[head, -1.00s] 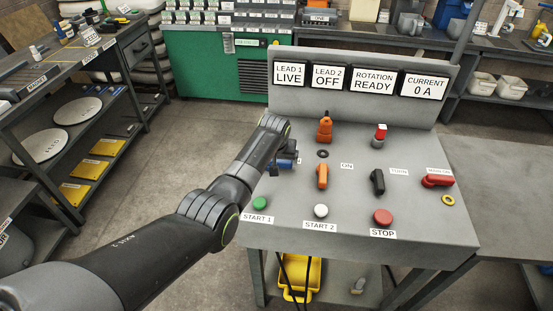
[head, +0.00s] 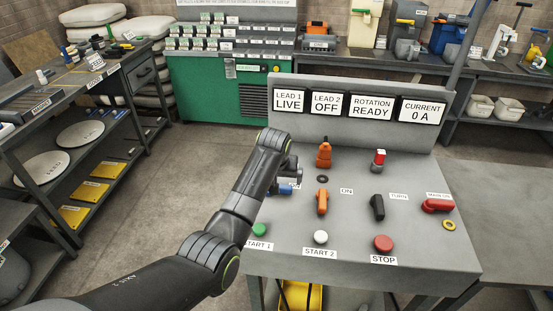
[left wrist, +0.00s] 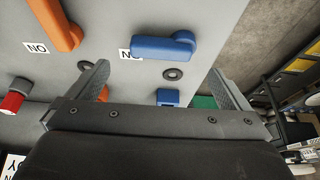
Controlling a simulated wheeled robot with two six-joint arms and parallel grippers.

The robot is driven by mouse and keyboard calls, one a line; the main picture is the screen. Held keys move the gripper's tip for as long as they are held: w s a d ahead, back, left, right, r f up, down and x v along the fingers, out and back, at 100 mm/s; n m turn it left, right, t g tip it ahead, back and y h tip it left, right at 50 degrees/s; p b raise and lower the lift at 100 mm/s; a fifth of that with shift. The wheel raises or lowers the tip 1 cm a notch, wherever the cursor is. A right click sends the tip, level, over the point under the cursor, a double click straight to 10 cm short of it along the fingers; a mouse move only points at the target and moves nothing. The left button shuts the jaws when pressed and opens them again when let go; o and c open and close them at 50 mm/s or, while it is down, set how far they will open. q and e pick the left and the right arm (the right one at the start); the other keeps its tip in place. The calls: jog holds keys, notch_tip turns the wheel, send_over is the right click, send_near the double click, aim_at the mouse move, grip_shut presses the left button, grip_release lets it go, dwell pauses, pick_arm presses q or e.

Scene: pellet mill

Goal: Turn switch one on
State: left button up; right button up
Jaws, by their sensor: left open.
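The blue switch handle (left wrist: 160,46) lies sideways on the grey panel in the left wrist view, beside an ON label partly covered by it. In the head view a little blue (head: 285,189) shows beside my arm at the panel's left; the rest is hidden. My left gripper (left wrist: 160,70) is open and empty. Its fingers stand apart to either side of the handle's column, with the handle just beyond the tips. Below the handle are a dark ring (left wrist: 173,73) and a blue block (left wrist: 168,97). My right gripper is not in view.
An orange handle (head: 322,202), a black handle (head: 377,207) and a red handle (head: 437,205) stand to the right. Green (head: 260,230), white (head: 320,237) and red (head: 383,243) buttons line the front edge. Displays read lead 1 LIVE (head: 289,102) and lead 2 OFF (head: 325,103).

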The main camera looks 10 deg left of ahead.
pick_arm(q)
jog(key=b+v, duration=0.1)
jog(key=v, duration=1)
jog(key=shift+s+r+b, duration=0.2)
jog(key=shift+b, duration=0.1)
jog(key=shift+d+f, duration=0.1)
jog(key=shift+d, duration=0.05)
